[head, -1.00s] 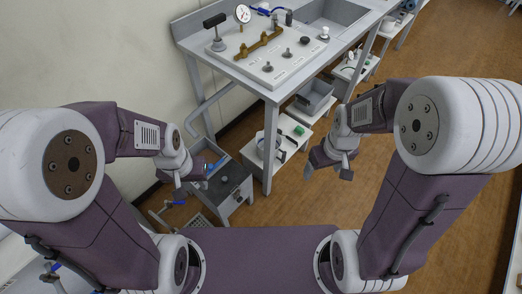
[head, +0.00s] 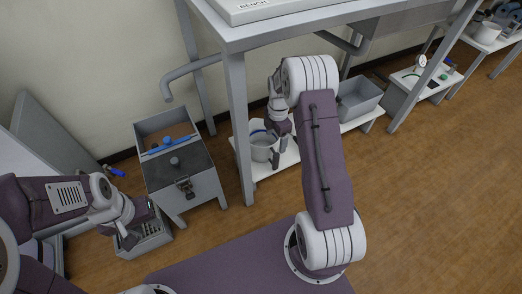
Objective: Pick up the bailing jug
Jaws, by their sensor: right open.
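A pale grey round vessel, which looks like the bailing jug (head: 262,149), stands on the white low shelf (head: 292,152) under the bench, behind a bench leg. My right gripper (head: 280,145) is open at the jug's right side, its fingers pointing down. The gripper covers part of the jug, and I cannot tell whether they touch. My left gripper (head: 118,236) is at the lower left, over a grey crate on the floor, away from the jug. Its fingers are too unclear to tell open from shut.
The bench (head: 300,22) overhangs the shelf, with a leg (head: 240,128) just left of the jug. A grey bin (head: 358,101) stands on the shelf to the right. A grey metal box on legs (head: 182,180) stands left. Floor at right is clear.

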